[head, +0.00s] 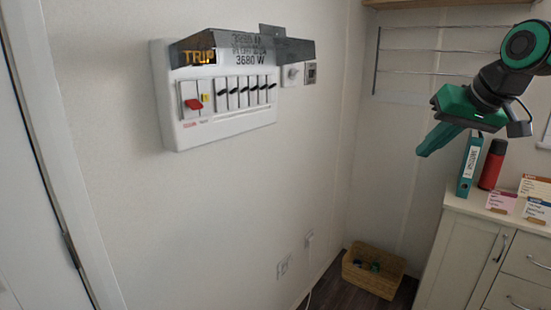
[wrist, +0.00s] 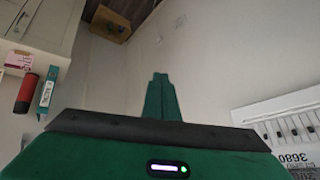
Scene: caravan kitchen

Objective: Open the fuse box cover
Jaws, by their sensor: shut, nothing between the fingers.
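The white fuse box (head: 222,128) hangs on the left wall. Its smoky see-through cover (head: 240,48) is raised at the top and juts out from the box. A red switch and a row of dark switches show uncovered below it. My gripper (head: 424,151) is shut and empty, well to the right of the box and apart from the cover. In the wrist view my gripper's closed fingers (wrist: 160,78) point away from the camera. Part of the fuse box (wrist: 285,118) shows at the right edge there.
A cabinet (head: 465,245) stands at the right, with a teal binder (head: 468,165), a red flask (head: 492,164) and cards on top. A wire rack (head: 430,55) is on the back wall. A wicker basket (head: 373,271) sits on the floor. The space before the box is clear.

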